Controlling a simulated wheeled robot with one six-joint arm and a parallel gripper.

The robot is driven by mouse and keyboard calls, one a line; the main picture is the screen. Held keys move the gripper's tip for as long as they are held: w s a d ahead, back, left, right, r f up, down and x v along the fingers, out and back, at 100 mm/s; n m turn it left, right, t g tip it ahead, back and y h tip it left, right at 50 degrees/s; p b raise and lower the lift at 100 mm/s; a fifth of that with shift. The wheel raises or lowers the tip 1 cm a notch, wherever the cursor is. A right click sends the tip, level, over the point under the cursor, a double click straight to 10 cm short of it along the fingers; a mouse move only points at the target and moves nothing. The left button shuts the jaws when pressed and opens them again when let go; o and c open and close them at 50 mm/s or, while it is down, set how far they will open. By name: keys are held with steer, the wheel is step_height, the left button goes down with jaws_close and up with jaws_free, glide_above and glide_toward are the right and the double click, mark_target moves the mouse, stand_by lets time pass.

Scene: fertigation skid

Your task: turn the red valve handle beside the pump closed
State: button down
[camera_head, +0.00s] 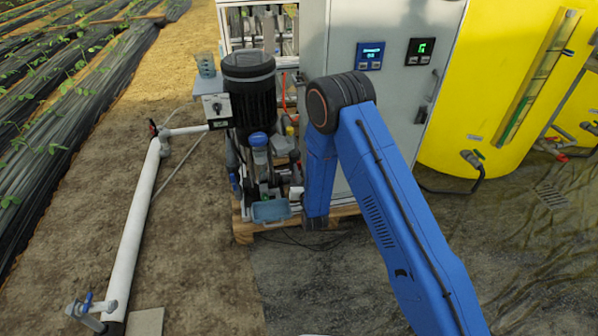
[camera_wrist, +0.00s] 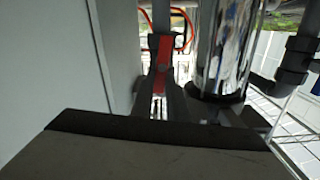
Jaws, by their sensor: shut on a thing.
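The red valve handle (camera_wrist: 163,52) is upright in the middle of the wrist view, between a grey cabinet wall and a shiny metal cylinder. My gripper (camera_wrist: 163,82) is at it, its dark fingers closed around the red part. Their tips are small and partly dark in this view. In the head view the pump (camera_head: 248,95), with a black motor on top, stands left of my blue arm. My arm hides the gripper and this handle there.
The grey control cabinet (camera_head: 392,45) stands close behind my arm, its wall (camera_wrist: 60,70) close at left in the wrist view. The shiny cylinder (camera_wrist: 226,45) is close at right. A white pipe (camera_head: 132,225) lies at left. Yellow tanks (camera_head: 485,80) stand at right.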

steer(key=shift+w+d+f+m, duration=0.1)
steer(key=shift+d+f+m, duration=0.25)
steer(key=shift+m, duration=2.35)
steer(key=shift+w+d+f+m, duration=0.1)
steer(key=shift+d+f+m, duration=0.25)
steer(key=shift+m, duration=2.35)
steer(key=shift+d+f+m, duration=0.25)
steer(key=shift+f+m, duration=0.2)
steer(key=shift+m, duration=2.25)
steer(key=c, duration=1.7)
jaws_free()
steer(key=v, duration=1.7)
steer(key=shift+s+d+r, duration=0.1)
steer(key=shift+s, duration=0.1)
